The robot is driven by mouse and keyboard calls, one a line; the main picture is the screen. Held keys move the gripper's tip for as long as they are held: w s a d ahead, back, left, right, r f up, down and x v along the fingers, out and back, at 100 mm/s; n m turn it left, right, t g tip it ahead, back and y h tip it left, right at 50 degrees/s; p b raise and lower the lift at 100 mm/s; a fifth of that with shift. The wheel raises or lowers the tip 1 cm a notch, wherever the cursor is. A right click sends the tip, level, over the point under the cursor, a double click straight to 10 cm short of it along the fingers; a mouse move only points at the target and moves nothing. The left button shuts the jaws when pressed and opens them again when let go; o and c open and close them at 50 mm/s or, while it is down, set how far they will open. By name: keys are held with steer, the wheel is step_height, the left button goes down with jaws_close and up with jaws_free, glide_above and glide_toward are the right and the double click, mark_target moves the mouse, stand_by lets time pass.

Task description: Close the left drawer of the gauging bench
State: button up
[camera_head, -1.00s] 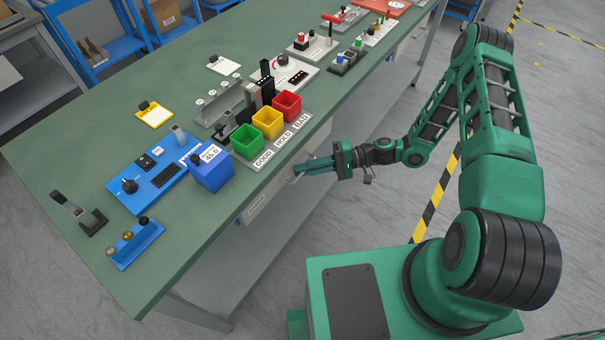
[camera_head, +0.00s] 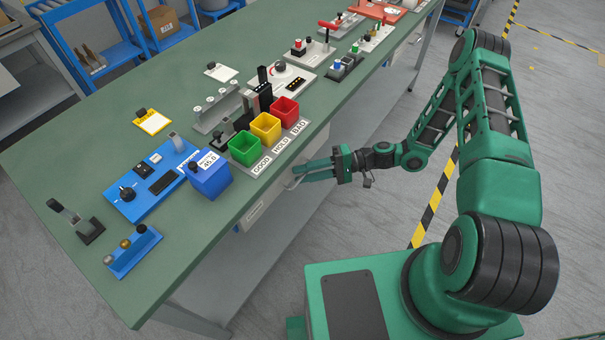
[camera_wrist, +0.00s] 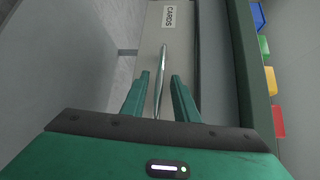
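The drawer front (camera_head: 268,205) is a pale grey panel below the near edge of the gauging bench (camera_head: 180,245). In the wrist view the drawer front (camera_wrist: 178,45) carries a CARDS label (camera_wrist: 167,17) and a slim metal bar handle (camera_wrist: 161,70). My gripper (camera_head: 304,171) reaches the handle from the right in the head view. In the wrist view my gripper (camera_wrist: 160,77) has one green finger on each side of the handle, with gaps showing. It is open. How far the drawer stands out is hard to tell.
Green (camera_head: 245,149), yellow (camera_head: 265,128) and red (camera_head: 285,111) bins stand on the benchtop above the drawer. A blue box (camera_head: 210,175) stands near the edge.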

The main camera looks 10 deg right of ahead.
steer(key=d+r, duration=0.1)
steer(key=d, duration=0.9)
steer(key=shift+w, duration=0.3)
steer(key=s+d+r+g+h, duration=0.1)
steer(key=s+d+r+h, duration=0.4)
steer(key=d+r, duration=0.4)
steer(key=s+d+r+h, duration=0.4)
steer(key=d+r+h, duration=0.35)
steer(key=r, duration=0.25)
steer(key=s+d+r+m+t+h, duration=0.1)
steer(key=s+d+r+m+h, duration=0.1)
steer(key=s+r, duration=0.4)
steer(key=s+d+r+m+h, duration=0.1)
steer(key=s+d+r+m, duration=0.2)
steer(key=s+r, duration=0.3)
steer(key=s+d, duration=0.1)
steer(key=s, duration=0.3)
steer(key=shift+s+r+t+h, duration=0.25)
steer(key=shift+s+t+h, duration=0.05)
steer(key=shift+t+h, duration=0.1)
